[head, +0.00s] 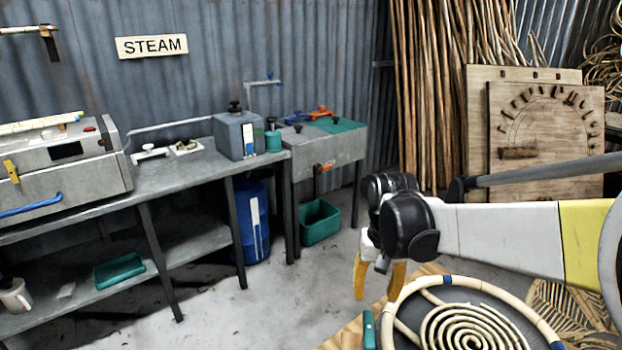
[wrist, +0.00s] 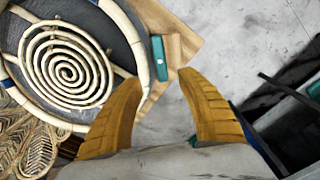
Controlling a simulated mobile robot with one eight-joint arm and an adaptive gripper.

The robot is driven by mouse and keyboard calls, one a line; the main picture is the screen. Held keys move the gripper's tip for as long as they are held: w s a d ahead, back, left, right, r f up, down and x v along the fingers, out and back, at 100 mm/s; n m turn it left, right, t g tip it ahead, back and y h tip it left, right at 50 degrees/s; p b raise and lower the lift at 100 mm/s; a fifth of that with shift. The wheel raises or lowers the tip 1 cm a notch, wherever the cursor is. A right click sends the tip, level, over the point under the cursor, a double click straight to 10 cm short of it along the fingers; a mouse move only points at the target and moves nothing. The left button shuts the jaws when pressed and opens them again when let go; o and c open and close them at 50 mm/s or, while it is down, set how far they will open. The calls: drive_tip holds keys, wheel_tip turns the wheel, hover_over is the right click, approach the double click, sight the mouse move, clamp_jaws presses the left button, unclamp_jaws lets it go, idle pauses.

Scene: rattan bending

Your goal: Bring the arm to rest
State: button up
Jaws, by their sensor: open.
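My gripper (head: 378,277) hangs at the end of my arm, at the right of the head view, with its yellow fingers pointing down. In the wrist view the two fingers (wrist: 160,84) are spread apart with nothing between them. The gripper is above and near the left rim of a round rattan hoop (head: 404,296) that lies on a wooden board. A rattan spiral (head: 475,330) lies inside the hoop on a dark disc; the spiral also shows in the wrist view (wrist: 68,68).
A small teal tool (head: 368,328) lies by the hoop; it also shows in the wrist view (wrist: 158,58). A grey bench (head: 180,170) and a blue drum (head: 252,220) stand at left. A green bin (head: 320,224) stands on the floor. Wooden boards (head: 475,120) lean at the back right. Open floor (head: 290,290) lies left of my gripper.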

drive_tip(key=s+r+n+t, duration=0.1)
drive_tip(key=s+r+t, duration=0.1)
drive_tip(key=s, duration=0.5)
drive_tip(key=s+r+n+t, duration=0.1)
drive_tip(key=s+r+t, duration=0.2)
drive_tip(key=s, duration=0.4)
drive_tip(key=shift+s+d+r+t, duration=0.15)
drive_tip(key=shift+s+d+t, duration=0.15)
drive_tip(key=shift+t, duration=0.6)
